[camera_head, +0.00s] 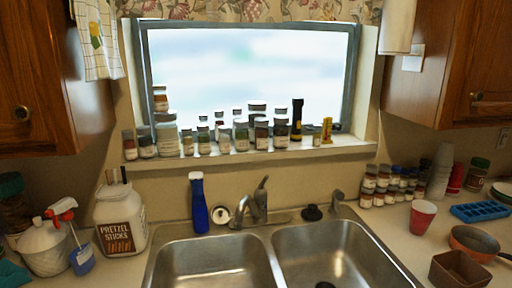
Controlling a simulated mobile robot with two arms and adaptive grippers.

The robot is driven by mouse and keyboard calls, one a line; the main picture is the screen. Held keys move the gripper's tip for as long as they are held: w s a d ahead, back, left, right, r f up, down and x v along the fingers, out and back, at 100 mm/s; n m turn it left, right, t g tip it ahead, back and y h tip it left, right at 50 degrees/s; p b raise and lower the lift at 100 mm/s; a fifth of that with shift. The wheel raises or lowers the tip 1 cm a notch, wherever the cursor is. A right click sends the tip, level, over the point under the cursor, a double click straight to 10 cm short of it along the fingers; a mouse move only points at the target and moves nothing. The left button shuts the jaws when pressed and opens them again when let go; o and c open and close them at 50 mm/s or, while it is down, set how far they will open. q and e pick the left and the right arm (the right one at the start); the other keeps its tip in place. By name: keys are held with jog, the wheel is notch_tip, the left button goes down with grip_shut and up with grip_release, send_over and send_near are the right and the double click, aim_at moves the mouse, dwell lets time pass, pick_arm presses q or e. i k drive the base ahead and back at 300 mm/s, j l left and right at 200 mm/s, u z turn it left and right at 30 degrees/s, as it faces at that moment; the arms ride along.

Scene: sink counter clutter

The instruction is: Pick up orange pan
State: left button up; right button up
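The orange pan (474,241) sits on the counter at the right edge of the head view. It is a round pan with an orange outside and a darker, greyish inside. A short dark handle seems to point toward the right edge, where the picture cuts it off. A brown square container in front overlaps its lower left side. Neither of my grippers shows in this view.
The brown container (460,270), blue ice tray (480,212) and red cup (422,217) crowd the pan. The double sink (277,262) lies left of them. A pretzel jar (120,222) and spray bottle (80,258) stand at the left.

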aim_at(482, 247)
jog(key=z, duration=1.55)
jog(key=u, duration=0.45)
jog(key=k+u, duration=0.15)
jog(key=u, duration=0.8)
jog(key=z, duration=1.35)
jog(key=i+l+z, duration=0.1)
jog(key=i+l, duration=0.1)
jog(key=i, duration=0.05)
